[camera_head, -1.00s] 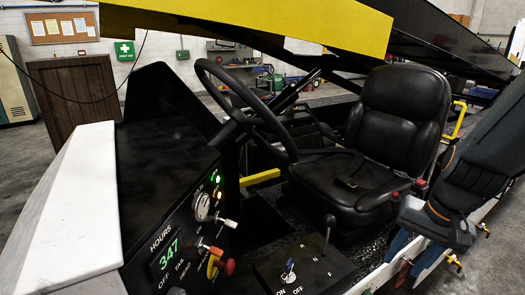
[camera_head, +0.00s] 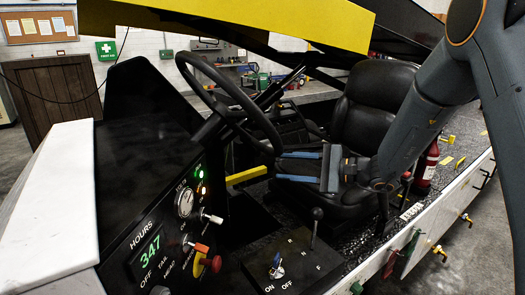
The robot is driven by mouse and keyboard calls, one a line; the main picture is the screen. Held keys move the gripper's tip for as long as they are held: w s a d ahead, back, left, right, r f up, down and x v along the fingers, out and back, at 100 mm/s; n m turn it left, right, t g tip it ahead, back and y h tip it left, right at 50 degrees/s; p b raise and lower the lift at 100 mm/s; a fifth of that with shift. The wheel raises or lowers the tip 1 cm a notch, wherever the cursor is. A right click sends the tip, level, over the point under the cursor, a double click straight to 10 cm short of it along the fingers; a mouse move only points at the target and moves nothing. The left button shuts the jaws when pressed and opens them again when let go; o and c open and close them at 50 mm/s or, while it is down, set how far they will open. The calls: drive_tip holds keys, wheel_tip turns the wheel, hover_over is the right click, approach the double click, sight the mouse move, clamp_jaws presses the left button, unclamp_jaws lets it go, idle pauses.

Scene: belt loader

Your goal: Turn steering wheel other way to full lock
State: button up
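The black steering wheel (camera_head: 265,122) stands tilted on its column, left of the seat. My gripper (camera_head: 280,167) reaches in from the right over the seat cushion, its two blue fingers pointing left. The fingers are apart with a gap between them and nothing seen in it. Their tips are close to the lower right part of the wheel rim. I cannot tell whether they touch it.
The black seat (camera_head: 378,95) is partly hidden behind my arm. The dash panel (camera_head: 150,215) with gauge, knobs and hour display is at the left. A gear lever (camera_head: 315,228) stands below my gripper. A yellow beam (camera_head: 240,22) crosses above the wheel.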

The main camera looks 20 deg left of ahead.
sight(266, 149)
drive_tip(key=w+a+r+t+y, duration=0.1)
drive_tip(key=a, duration=0.2)
drive_tip(key=w+a+r+m+t+y+p, duration=0.1)
drive_tip(key=a, duration=0.2)
drive_tip(key=w+a+r+y+p, duration=0.1)
drive_tip(key=a+r+y, duration=0.1)
drive_tip(key=a, duration=0.1)
drive_tip(key=shift+a+r+m+t, duration=0.1)
drive_tip(key=shift+a+m+t, duration=0.2)
drive_tip(key=shift+t, duration=0.1)
clamp_jaws()
